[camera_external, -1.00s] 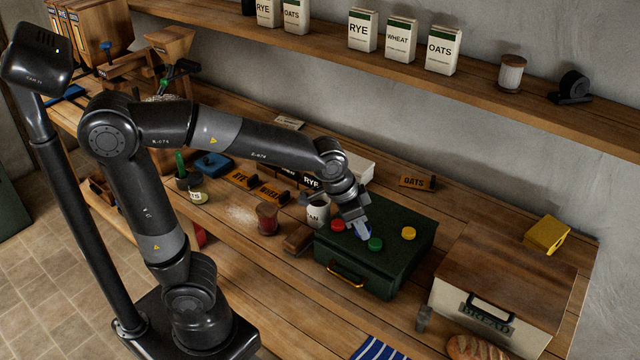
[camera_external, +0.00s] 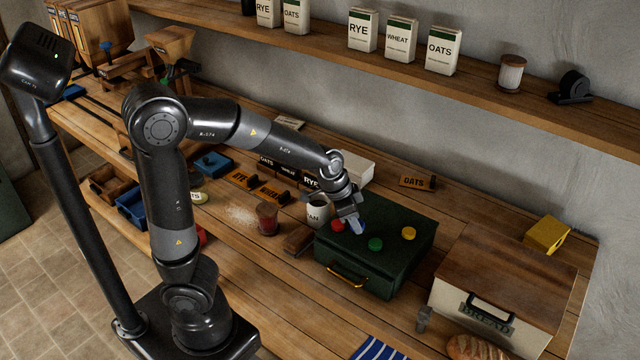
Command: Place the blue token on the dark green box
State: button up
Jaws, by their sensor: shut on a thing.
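The dark green box (camera_external: 400,262) stands closed on the bench, with an orange handle on its front. A red token (camera_external: 337,225), a green token (camera_external: 376,244) and a yellow token (camera_external: 409,233) lie on its lid. My gripper (camera_external: 356,222) is over the lid, beside the red token, and is shut on the blue token (camera_external: 359,228). The blue token shows only as a small blue patch at the fingertips. I cannot tell whether it touches the lid.
A white mug (camera_external: 317,212) and a brown block (camera_external: 298,239) stand left of the box. A bread bin (camera_external: 470,311) stands to the right, with a small glass (camera_external: 424,318) near it. A shelf with cartons (camera_external: 400,40) runs above.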

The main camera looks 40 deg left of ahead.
jog(key=shift+f, duration=1.45)
jog(key=shift+f, duration=0.15)
jog(key=o, duration=0.9)
jog(key=shift+o, duration=0.2)
jog(key=v, duration=1.2)
jog(key=shift+r, duration=0.2)
